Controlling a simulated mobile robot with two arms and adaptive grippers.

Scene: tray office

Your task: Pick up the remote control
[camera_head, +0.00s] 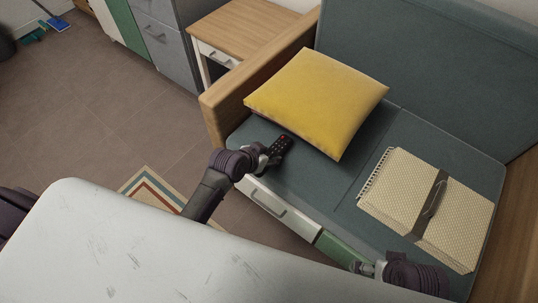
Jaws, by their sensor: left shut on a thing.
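The remote control (280,146) is dark with small red buttons. It is at the front left of the teal sofa seat, just in front of the yellow cushion. My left gripper (269,156) is shut on the near end of the remote; its fingers are small and partly hidden. I cannot tell whether the remote touches the seat. My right gripper (365,268) is at the bottom right, by the sofa's front edge, far from the remote. Its fingers are too small to read.
A yellow cushion (318,98) lies on the sofa seat (322,182). A patterned notebook (405,190) with a dark band lies on the right. The wooden armrest (262,82) rises at the left, beside a small side table (250,28). A striped rug (150,188) lies on the floor.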

